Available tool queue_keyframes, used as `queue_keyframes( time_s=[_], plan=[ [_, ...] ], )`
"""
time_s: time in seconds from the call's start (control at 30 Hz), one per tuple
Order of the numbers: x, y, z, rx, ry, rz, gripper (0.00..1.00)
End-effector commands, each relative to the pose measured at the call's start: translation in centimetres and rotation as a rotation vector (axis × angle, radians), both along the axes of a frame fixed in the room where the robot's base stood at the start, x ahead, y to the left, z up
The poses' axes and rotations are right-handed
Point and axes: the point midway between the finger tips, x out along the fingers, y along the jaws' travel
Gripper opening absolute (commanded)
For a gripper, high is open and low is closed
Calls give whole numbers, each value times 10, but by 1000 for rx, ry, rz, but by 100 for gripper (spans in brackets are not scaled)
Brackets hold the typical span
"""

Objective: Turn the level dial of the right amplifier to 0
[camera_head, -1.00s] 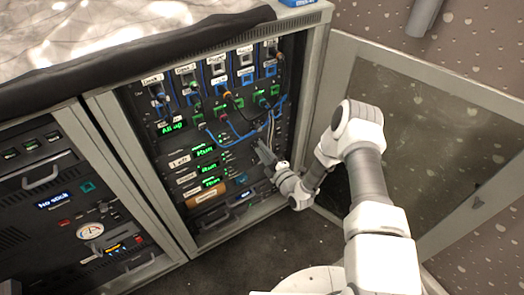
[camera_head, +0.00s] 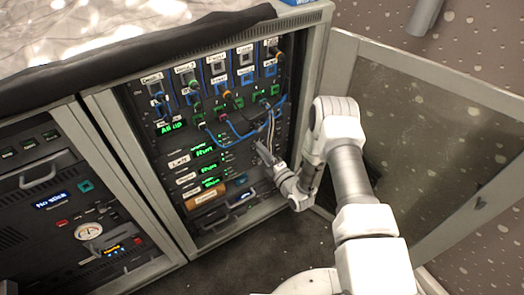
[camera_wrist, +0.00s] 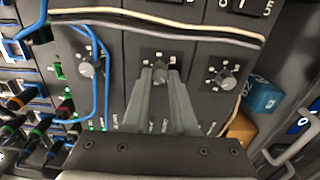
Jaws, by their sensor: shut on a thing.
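Three amplifier panels, stacked in the head view, show as side-by-side columns in the wrist view, each with a grey level dial. My gripper (camera_wrist: 160,76) is shut on the middle dial (camera_wrist: 160,70). The fingers cover part of its panel, and I cannot read its pointer setting. The other dials, left (camera_wrist: 87,69) and right (camera_wrist: 222,79), are clear of the fingers. In the head view my gripper (camera_head: 263,152) is at the right side of the middle amplifier (camera_head: 209,168). The middle amplifier's name label (camera_head: 186,178) is too small to read there; its display is lit green.
Cream and black cables (camera_wrist: 150,17) cross above the dials, and a blue cable (camera_wrist: 106,85) loops past the left dial. A blue box (camera_wrist: 264,98) is at the right. The open rack door (camera_head: 420,130) stands right of my arm.

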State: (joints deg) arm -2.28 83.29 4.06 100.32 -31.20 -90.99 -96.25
Motion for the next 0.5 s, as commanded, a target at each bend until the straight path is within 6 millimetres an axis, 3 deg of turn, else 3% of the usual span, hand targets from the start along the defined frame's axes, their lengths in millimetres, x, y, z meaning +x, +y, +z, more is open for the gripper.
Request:
queue_keyframes(
  time_s=[0.17, 0.2, 0.3, 0.37, 0.5],
  plan=[
    [0, -1, 0, -1, -1, -2, 0],
    [0, -1, 0, -1, -1, -2, 28],
    [0, -1, 0, 0, 0, -2, 46],
    [0, -1, 0, 0, 0, -1, 56],
    [0, -1, 0, 0, 0, -1, 56]
  ],
)
